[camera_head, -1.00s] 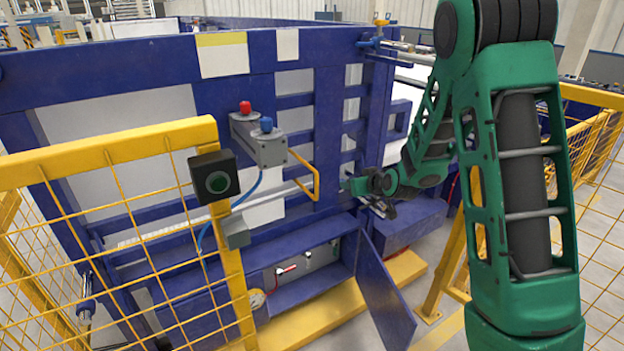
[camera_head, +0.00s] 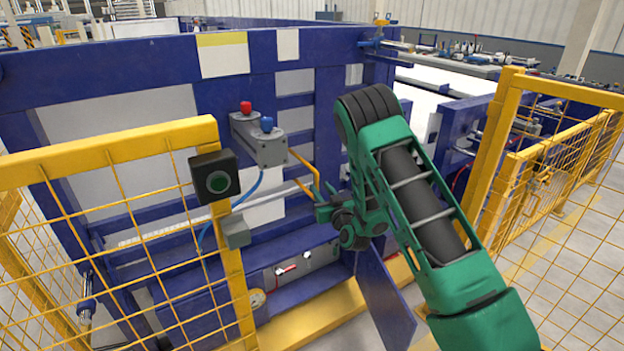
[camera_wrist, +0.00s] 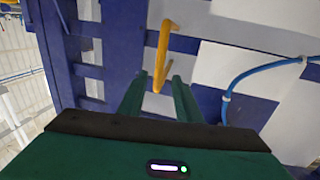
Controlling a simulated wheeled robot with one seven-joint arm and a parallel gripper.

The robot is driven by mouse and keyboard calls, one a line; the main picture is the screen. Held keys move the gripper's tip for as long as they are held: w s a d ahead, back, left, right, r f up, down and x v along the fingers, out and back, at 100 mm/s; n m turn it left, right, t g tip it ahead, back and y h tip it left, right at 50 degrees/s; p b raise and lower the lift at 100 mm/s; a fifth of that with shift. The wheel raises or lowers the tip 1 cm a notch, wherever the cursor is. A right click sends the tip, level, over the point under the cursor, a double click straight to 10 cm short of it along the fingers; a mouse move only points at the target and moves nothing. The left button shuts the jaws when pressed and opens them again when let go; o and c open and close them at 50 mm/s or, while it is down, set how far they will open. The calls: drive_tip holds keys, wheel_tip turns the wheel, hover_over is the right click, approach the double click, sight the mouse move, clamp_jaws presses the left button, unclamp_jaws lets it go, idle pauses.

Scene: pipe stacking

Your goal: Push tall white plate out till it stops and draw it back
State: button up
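White panels show behind the blue frame, a large one (camera_head: 120,120) at the left and a smaller one (camera_head: 262,212) below the grey box. I cannot tell which is the tall white plate. A yellow bar handle (camera_head: 305,168) sticks out beside the grey box. My gripper (camera_head: 318,192) is at the handle's lower end. In the wrist view my gripper (camera_wrist: 158,77) is open, with its two green fingers on either side of the yellow handle (camera_wrist: 163,50). The handle lies between the fingertips in the picture; I cannot tell whether they touch it.
The grey box (camera_head: 260,143) carries a red and a blue button. A yellow mesh fence (camera_head: 110,155) with a black button box (camera_head: 213,175) stands at the near left, and another fence (camera_head: 545,170) at the right. A blue door (camera_head: 385,300) hangs open below my gripper.

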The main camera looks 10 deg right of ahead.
drive_tip(key=shift+w+d+r, duration=0.1)
drive_tip(key=shift+w+r, duration=0.1)
drive_tip(key=shift+w, duration=0.55)
drive_tip(key=w+a, duration=0.1)
drive_tip(key=w, duration=0.7)
clamp_jaws()
